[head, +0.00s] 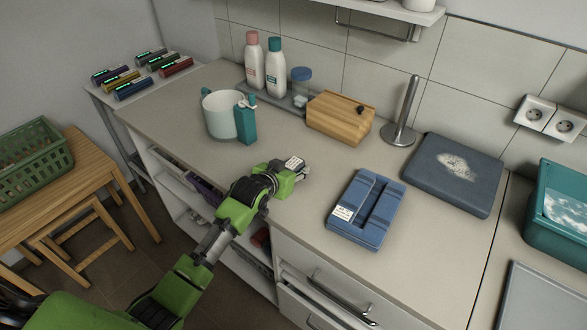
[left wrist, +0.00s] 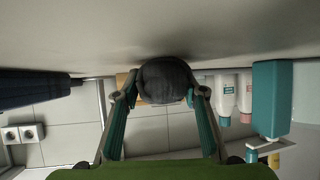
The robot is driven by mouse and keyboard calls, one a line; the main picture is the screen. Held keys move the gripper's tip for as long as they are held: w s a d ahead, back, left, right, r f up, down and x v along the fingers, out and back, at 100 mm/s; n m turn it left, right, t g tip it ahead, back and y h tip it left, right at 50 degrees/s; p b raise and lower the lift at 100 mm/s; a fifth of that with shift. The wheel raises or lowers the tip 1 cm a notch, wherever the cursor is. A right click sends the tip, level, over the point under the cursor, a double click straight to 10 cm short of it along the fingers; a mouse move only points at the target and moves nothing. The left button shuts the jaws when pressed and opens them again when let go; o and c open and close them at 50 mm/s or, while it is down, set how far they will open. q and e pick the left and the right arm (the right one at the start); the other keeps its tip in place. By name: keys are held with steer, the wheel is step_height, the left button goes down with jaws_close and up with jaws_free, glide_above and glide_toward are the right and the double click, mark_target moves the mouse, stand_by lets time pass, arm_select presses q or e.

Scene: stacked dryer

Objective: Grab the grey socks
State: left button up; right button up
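My left gripper (head: 296,166) is low over the counter in the head view, at the front edge side, left of the blue tray-like holder. In the left wrist view, which is upside down, the grey socks (left wrist: 165,80) are a dark grey rolled bundle between my two fingertips (left wrist: 163,95). The fingers stand apart, one on each side of the bundle, very close to it. I cannot tell whether they press on it. The bundle is at the counter surface, with a shadow beside it. It is hidden behind my gripper in the head view. My right gripper is not in view.
A mug (head: 226,116) and teal bottle-like box (head: 246,124) stand behind my gripper. A wooden box (head: 340,118), paper-roll stand (head: 399,134), blue holder (head: 366,208) and dark scale (head: 455,172) are on the counter. Free counter lies between the gripper and the blue holder.

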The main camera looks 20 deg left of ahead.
arm_select(q)
steer(key=c, duration=0.3)
steer(key=shift+c, duration=0.2)
steer(key=shift+r, duration=0.1)
